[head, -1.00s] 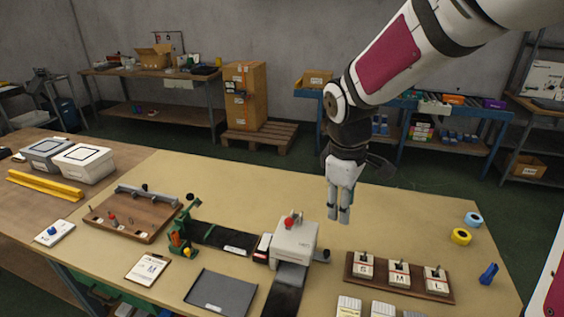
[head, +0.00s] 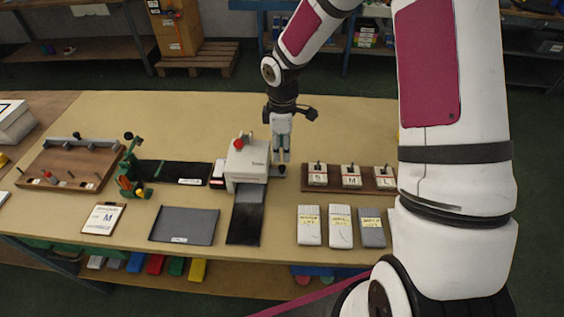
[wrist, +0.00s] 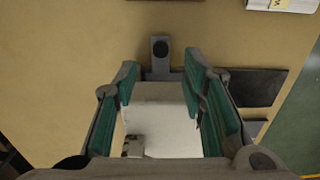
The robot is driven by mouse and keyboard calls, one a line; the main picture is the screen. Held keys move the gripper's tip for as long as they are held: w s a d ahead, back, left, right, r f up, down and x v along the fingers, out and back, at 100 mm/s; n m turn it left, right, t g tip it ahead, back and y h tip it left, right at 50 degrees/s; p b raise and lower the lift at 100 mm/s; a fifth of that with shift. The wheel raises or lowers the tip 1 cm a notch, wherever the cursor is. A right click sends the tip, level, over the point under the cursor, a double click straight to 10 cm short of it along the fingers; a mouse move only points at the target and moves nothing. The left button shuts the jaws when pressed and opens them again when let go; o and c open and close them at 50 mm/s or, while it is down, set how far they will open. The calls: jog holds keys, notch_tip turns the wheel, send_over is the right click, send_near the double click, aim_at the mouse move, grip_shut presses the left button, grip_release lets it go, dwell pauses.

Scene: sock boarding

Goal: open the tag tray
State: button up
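The white machine (head: 246,163) with a red knob on top stands mid-table. A small grey tab with a dark round knob (head: 279,171) sticks out of its right side; I take this for the tag tray's handle. The tray's inside does not show. My gripper (head: 280,156) points down just above this tab, close to the machine's right side. In the wrist view my gripper (wrist: 160,80) is open, with teal pads apart and nothing held. The tab (wrist: 160,55) lies between and just beyond the fingertips, and the white housing (wrist: 165,125) shows between the fingers.
A dark board (head: 245,218) lies in front of the machine, with a grey tray (head: 184,225) to its left. A wooden rack (head: 378,181) with S, M and L blocks stands right of my gripper. The table behind is clear.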

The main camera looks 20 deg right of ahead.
aim_at(282, 167)
notch_tip(282, 167, down, 7)
jog(key=shift+r, duration=0.2)
grip_shut()
